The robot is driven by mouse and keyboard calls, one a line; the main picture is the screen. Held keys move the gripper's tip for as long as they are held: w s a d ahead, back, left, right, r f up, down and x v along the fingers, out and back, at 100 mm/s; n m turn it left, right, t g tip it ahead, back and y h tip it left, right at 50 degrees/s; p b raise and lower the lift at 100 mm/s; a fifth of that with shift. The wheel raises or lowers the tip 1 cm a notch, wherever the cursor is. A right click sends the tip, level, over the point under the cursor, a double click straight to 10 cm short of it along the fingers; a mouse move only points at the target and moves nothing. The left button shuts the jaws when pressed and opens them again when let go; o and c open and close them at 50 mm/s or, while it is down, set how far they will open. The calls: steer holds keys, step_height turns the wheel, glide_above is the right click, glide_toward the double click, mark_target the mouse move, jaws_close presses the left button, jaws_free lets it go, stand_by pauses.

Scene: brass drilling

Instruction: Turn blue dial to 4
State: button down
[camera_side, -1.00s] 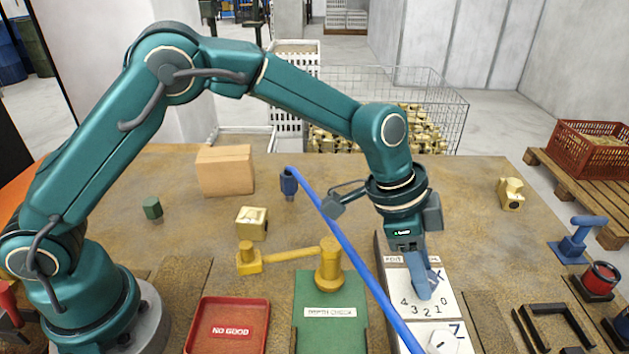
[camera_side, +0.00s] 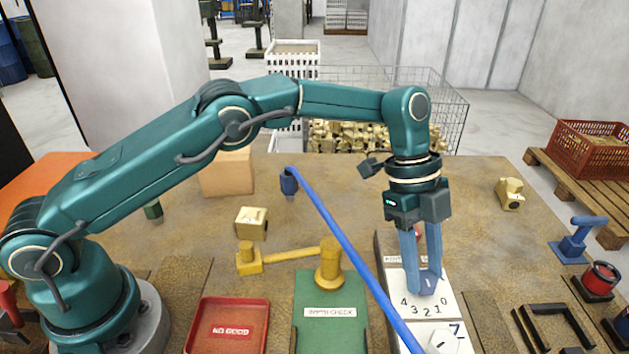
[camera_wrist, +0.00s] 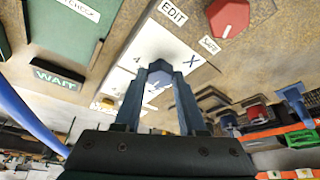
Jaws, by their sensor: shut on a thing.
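The blue dial (camera_side: 429,284) sits on a white panel (camera_side: 439,304) with the digits 4, 3, 2, 1, 0 printed in an arc in front of it. My gripper (camera_side: 421,288) points down from above, its two blue fingers shut on the dial, one on each side. The wrist view also shows the gripper (camera_wrist: 161,75) around the dial (camera_wrist: 160,76), with the X mark of the panel beside it. The fingers hide part of the dial, and I cannot read which digit it points to.
A long blue bar (camera_side: 345,232) slants across just left of the panel. The green depth check pad (camera_side: 330,333) and red NO GOOD tray (camera_side: 233,343) lie to the left. A red knob (camera_wrist: 228,16) shows in the wrist view.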

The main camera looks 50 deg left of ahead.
steer(key=shift+m, duration=0.5)
stand_by(0.4)
steer(key=shift+c, duration=2.4)
jaws_free()
steer(key=shift+n, duration=0.4)
